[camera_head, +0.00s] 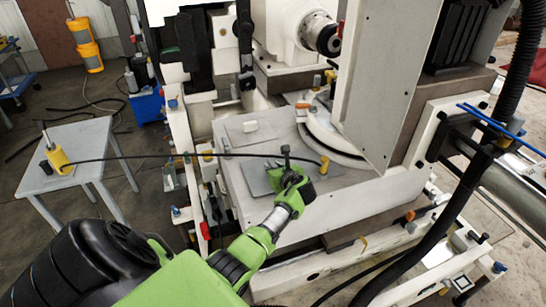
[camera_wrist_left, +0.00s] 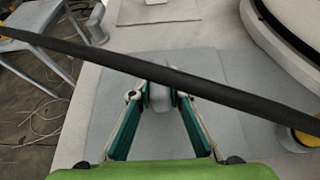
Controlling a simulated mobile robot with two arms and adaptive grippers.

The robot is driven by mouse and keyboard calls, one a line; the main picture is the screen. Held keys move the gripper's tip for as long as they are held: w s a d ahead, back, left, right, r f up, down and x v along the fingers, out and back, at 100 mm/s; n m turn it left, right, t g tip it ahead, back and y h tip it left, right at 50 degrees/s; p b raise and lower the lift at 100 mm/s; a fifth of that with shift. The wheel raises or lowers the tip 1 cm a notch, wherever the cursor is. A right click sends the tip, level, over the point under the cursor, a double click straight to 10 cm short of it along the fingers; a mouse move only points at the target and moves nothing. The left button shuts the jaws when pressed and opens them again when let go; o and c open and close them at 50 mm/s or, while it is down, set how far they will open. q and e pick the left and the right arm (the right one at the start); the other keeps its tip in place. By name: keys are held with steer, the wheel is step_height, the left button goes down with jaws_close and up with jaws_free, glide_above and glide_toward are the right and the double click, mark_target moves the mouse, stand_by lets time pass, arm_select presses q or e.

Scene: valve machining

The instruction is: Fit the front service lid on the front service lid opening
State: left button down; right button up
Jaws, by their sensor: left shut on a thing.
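A flat grey plate, which looks like the front service lid (camera_head: 257,182), lies on the pale machine bed at the near side. It also shows in the left wrist view (camera_wrist_left: 190,62), below the fingers. My left gripper (camera_head: 287,168) is over this plate. In the left wrist view, the gripper's two green fingers (camera_wrist_left: 160,97) are shut on a grey upright knob standing at the plate. The front service lid opening cannot be made out apart from the plate. I cannot tell whether the plate sits flush. My right gripper is not in view.
A black hose (camera_head: 200,156) runs from a yellow fitting (camera_head: 57,160) on the grey side table (camera_head: 88,133) across to a yellow fitting (camera_head: 323,165) on the bed. It passes close to my left gripper. A second plate with a white knob (camera_head: 250,127) lies behind. A tall white panel (camera_head: 375,80) stands right.

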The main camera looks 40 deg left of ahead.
arm_select(q)
steer(key=shift+f, duration=0.2)
steer(key=c, duration=1.8)
jaws_free()
steer(key=shift+c, duration=0.2)
steer(key=v, duration=1.2)
